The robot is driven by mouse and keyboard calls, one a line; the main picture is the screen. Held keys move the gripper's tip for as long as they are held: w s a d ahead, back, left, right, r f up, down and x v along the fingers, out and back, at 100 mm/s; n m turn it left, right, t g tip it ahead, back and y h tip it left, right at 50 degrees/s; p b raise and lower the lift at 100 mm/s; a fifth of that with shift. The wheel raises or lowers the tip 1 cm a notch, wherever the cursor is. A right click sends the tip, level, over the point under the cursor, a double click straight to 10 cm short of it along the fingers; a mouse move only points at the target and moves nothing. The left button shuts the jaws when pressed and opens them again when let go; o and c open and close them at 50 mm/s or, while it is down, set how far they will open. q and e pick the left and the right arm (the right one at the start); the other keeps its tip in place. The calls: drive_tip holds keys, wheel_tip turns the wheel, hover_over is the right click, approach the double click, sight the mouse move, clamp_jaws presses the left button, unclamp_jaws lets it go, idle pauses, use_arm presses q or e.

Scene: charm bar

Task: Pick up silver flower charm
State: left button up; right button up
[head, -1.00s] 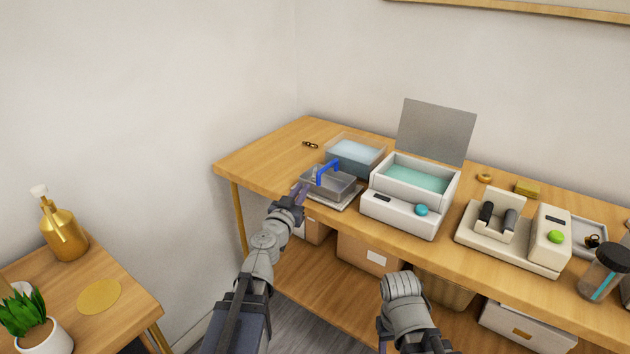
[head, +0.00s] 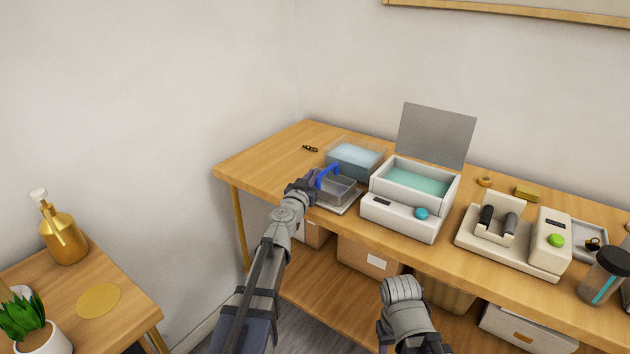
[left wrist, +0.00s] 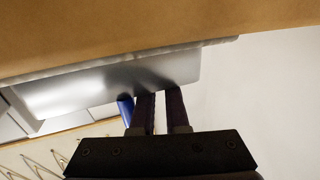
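My left gripper (head: 311,186) is at the left edge of a grey wire-like basket tray (head: 338,186) with a blue handle (head: 327,175). In the left wrist view its two dark fingers (left wrist: 160,108) stand apart with a narrow gap, and I see nothing between them. A pale grey surface (left wrist: 85,90) lies beyond the fingertips, and the blue handle (left wrist: 125,110) shows just left of them. I cannot make out a silver flower charm; it may be hidden by the gripper or too small. My right arm is low in the head view, its gripper out of sight.
A blue-filled clear tub (head: 354,160) stands behind the basket. A white cleaner with raised lid (head: 400,210) stands close on the right. A small dark item (head: 310,149) lies on the wooden table (head: 262,160). The table's left end is clear.

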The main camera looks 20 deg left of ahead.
use_arm(q)
drive_tip(key=shift+w, duration=1.1)
drive_tip(key=shift+s+d, duration=0.1)
clamp_jaws()
wheel_tip(320, 180, up, 18)
drive_tip(key=p, duration=1.8)
wheel_tip(320, 180, down, 8)
drive_tip(key=b, duration=0.8)
wheel_tip(320, 180, down, 10)
drive_tip(key=b, duration=0.9)
drive_tip(key=shift+r+b, duration=0.2)
drive_tip(key=shift+b, duration=0.1)
drive_tip(key=shift+f, duration=0.1)
